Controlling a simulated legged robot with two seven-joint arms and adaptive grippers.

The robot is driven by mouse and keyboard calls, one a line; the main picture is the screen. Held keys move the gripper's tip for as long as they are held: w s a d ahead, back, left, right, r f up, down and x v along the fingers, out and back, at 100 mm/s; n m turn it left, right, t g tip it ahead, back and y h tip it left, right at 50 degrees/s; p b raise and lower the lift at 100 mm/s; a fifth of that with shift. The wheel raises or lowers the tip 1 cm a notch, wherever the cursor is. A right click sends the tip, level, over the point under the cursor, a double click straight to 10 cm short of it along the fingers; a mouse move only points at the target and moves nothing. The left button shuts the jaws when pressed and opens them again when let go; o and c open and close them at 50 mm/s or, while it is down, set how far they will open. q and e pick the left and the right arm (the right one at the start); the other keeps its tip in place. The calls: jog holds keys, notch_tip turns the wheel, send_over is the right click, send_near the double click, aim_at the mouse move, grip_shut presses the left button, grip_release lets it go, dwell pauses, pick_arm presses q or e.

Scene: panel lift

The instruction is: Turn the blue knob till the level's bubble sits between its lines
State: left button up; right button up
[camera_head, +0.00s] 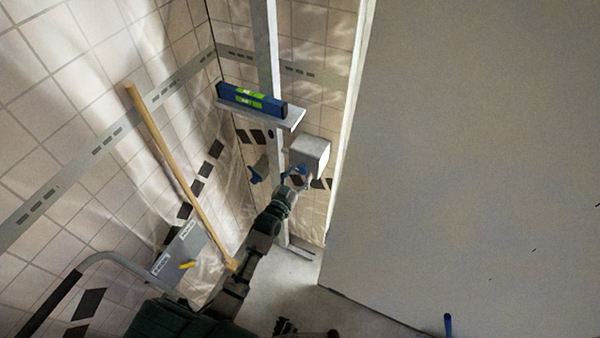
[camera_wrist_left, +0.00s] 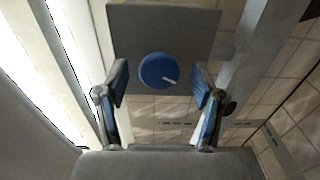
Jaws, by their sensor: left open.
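In the left wrist view my left gripper (camera_wrist_left: 160,85) is open, with one finger on each side of the knob and a gap at both sides. In the head view the gripper (camera_head: 297,178) is at the grey box (camera_head: 311,152) and hides the knob. The blue level (camera_head: 251,100) with green vials lies on a light shelf (camera_head: 294,118) above the box. The bubble is too small to make out. My right gripper is not in view.
A large grey panel (camera_head: 470,150) fills the right side. A wooden pole (camera_head: 180,175) leans by the tiled wall at left. A grey box with a yellow lever (camera_head: 187,265) and a bent handle (camera_head: 100,258) stand at lower left. A blue post (camera_head: 448,325) shows at the bottom right.

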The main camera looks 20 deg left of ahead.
pick_arm(q)
jog(key=shift+w+d, duration=0.1)
jog(key=shift+w, duration=0.6)
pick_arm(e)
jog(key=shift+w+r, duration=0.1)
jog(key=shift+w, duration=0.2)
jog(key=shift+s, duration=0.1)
pick_arm(q)
jog(key=shift+c, duration=1.4)
jog(key=c, duration=0.8)
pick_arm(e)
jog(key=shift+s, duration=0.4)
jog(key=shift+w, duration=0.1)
